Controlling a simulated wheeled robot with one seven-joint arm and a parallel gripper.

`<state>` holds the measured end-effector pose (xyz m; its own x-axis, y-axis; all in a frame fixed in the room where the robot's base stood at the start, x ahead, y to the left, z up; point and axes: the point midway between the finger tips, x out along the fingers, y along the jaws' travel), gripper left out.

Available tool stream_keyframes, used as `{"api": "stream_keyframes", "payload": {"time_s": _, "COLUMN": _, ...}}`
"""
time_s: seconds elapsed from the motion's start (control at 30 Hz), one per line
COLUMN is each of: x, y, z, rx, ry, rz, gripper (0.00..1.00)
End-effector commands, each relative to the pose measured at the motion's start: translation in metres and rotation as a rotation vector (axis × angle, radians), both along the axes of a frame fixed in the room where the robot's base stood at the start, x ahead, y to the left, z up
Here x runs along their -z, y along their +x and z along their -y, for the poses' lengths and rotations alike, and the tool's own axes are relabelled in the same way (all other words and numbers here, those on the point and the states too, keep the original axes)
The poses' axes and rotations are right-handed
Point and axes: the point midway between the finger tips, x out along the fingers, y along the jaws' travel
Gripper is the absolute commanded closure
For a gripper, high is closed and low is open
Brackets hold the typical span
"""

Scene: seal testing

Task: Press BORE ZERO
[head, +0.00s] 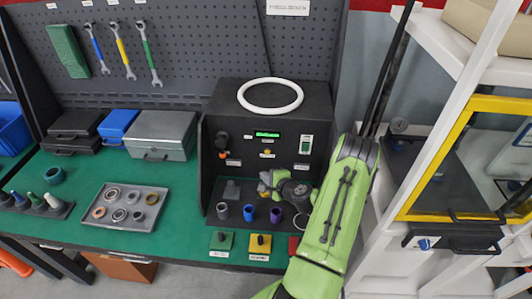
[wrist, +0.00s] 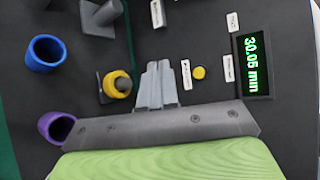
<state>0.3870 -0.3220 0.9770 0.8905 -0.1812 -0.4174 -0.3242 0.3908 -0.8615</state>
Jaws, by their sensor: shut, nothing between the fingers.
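A small yellow button (head: 267,154) is on the dark upright panel of the test station, below a green lit display (head: 268,134). The wrist view shows the yellow button (wrist: 200,72) beside the display (wrist: 254,64), which reads about 30.05 mm. Small white labels are near the button, but their text is too small to read. My gripper (wrist: 155,68) is shut and empty. In the wrist view its fingertips are just left of the button, apart from it in the picture; the gap in depth cannot be told. In the head view my arm comes from the right and partly covers the station.
A yellow-collared grey part (wrist: 117,84) is left of my fingers. A blue cup (wrist: 46,53) and purple cup (wrist: 57,126) are farther left. A parts tray (head: 150,222) lies on the green bench. A yellow-framed cabinet door (head: 440,160) stands right of my arm.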

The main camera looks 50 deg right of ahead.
Motion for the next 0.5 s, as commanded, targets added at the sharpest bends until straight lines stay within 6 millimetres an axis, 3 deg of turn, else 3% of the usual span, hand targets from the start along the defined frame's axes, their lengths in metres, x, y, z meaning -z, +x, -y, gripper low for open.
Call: {"api": "stream_keyframes", "payload": {"time_s": 0.5, "x": 0.002, "y": 0.045, "z": 0.055, "rx": -0.004, "ry": -0.006, "rz": 0.000, "gripper": 1.00}}
